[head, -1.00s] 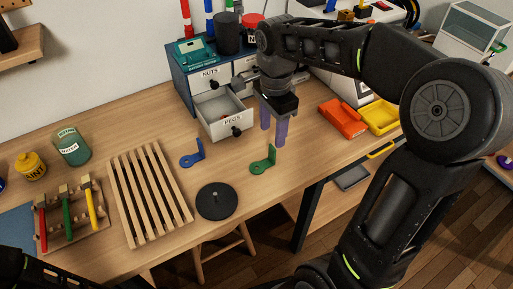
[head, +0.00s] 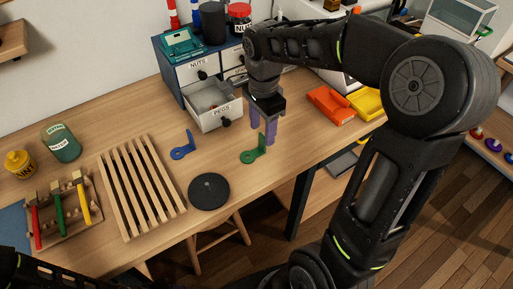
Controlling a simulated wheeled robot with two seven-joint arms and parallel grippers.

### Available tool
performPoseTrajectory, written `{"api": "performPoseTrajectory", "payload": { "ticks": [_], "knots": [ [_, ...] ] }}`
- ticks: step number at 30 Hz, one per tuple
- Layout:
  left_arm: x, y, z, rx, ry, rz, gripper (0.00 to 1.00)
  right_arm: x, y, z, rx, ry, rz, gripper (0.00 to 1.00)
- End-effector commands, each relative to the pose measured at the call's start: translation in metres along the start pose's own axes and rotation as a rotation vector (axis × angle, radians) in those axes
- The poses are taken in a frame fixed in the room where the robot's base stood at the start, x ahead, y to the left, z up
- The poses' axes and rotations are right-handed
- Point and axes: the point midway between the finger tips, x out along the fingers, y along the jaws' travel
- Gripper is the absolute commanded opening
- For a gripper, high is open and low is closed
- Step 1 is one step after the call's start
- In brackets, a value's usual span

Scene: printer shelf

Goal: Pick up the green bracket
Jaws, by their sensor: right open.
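The green bracket (head: 251,156) is L-shaped and lies on the wooden table near its front edge, with its flat ring part toward the left and its upright part at the right. My right gripper (head: 263,138) points down just above and behind the bracket's upright part, its purple fingers open. One finger lies close to the upright in the picture; I cannot tell whether they touch. My left arm shows only as a dark piece at the bottom left corner, and its gripper is out of view.
A blue bracket (head: 183,146) lies to the left, with a black disc (head: 208,191) in front. The open pegs drawer (head: 212,118) juts out behind. A slatted wooden rack (head: 141,187) is left. Orange (head: 331,105) and yellow (head: 367,103) bins stand right.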

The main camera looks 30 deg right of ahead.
Motion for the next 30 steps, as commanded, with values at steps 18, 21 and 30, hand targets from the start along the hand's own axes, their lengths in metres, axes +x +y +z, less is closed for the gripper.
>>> {"api": "performPoseTrajectory", "payload": {
  "ticks": [18,21,30],
  "knots": [
    [-0.006,0.002,0.0,0.0,-0.001,0.0,0.45,0.044,0.002,0.001,0.0,0.0,0.001,0.51],
    [-0.006,0.002,0.0,0.0,-0.001,0.0,0.45,0.043,0.002,0.001,0.0,0.0,0.001,0.51],
    [-0.006,0.002,0.0,0.0,-0.001,0.0,0.45,0.043,0.002,0.001,0.0,0.0,0.001,0.45]
  ]
}}
